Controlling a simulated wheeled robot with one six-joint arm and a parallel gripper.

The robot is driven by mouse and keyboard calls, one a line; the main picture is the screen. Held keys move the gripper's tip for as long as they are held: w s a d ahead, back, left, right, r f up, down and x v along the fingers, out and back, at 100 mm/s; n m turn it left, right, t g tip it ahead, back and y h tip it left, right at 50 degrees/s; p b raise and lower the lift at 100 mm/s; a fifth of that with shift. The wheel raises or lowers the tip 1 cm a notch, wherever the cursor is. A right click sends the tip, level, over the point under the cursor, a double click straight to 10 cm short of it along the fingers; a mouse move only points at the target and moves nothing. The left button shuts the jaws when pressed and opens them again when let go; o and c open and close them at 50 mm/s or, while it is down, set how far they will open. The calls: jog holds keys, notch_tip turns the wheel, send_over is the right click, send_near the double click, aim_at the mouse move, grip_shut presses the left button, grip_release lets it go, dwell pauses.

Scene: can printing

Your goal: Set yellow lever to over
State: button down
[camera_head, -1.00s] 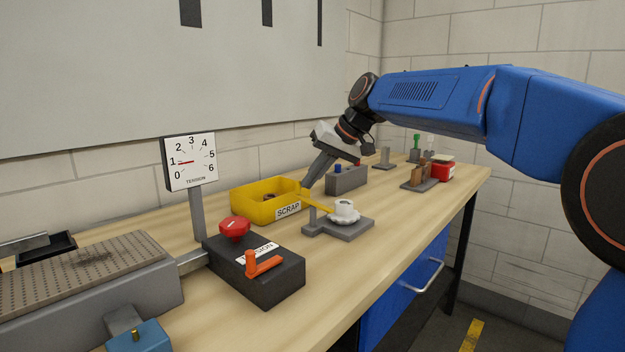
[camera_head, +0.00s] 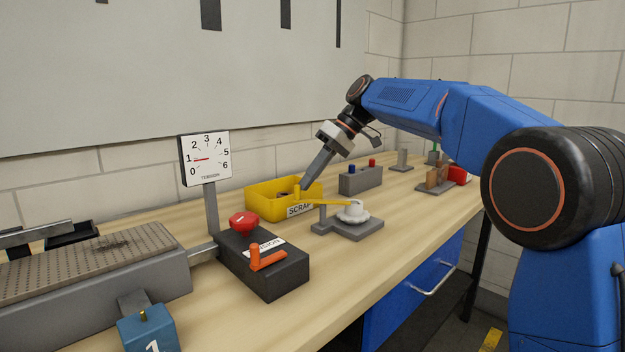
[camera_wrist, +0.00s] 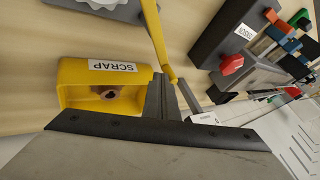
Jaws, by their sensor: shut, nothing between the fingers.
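The yellow lever (camera_head: 328,202) runs left from a white hub (camera_head: 353,212) on a grey base plate (camera_head: 362,231). Its upright end knob (camera_head: 297,191) overlaps the scrap bin in the picture. The lever also shows in the wrist view (camera_wrist: 157,38), its end near my fingers. My gripper (camera_head: 304,187) is shut with nothing in it, pointing down beside the lever's end. In the wrist view my gripper (camera_wrist: 168,82) appears close against the lever's end; I cannot tell whether they touch.
The yellow scrap bin (camera_head: 262,203) stands just behind the lever's end. A dark box with a red knob (camera_head: 243,222) and an orange lever (camera_head: 267,257) is at front left. A tension gauge (camera_head: 206,158) and a grey block with buttons (camera_head: 360,181) are nearby.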

jog(key=shift+s+a, duration=0.3)
jog(key=shift+s, duration=0.25)
jog(key=shift+s+a, duration=0.1)
jog(key=shift+s, duration=0.15)
jog(key=shift+w, duration=0.1)
dwell(0.4)
